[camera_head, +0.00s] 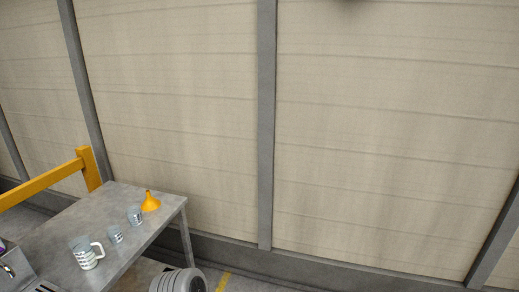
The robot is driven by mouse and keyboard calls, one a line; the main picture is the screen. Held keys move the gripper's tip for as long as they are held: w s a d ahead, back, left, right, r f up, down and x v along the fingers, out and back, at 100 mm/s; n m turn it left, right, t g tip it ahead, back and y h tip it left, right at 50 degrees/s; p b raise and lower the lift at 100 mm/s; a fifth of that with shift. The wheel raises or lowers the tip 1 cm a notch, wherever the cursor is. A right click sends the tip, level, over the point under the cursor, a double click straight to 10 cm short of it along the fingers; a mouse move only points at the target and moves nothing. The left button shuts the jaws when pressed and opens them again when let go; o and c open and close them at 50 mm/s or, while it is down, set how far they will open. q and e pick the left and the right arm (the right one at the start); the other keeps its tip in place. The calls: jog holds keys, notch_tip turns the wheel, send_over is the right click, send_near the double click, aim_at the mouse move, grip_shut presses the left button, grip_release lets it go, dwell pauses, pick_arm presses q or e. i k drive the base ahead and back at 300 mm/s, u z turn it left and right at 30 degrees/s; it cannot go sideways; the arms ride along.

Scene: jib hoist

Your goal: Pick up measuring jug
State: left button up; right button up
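A measuring jug (86,252) with a white handle and dark markings stands upright near the front of a grey table (70,224) at the lower left. Two smaller marked vessels, a small one (115,234) and a slightly larger one (135,216), stand behind it in a line toward the far right corner. Neither of my grippers shows in the head view, so their state cannot be seen.
An orange funnel (150,202) stands at the table's far right corner. A yellow rail (42,182) runs behind the table on the left. A grey ribbed cylindrical object (180,281) is below the table's right side. A panelled wall (180,100) closes off the back.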

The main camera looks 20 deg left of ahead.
aim_at(90, 253)
jog(key=u, duration=0.65)
jog(key=i, duration=1.55)
jog(key=u, duration=1.2)
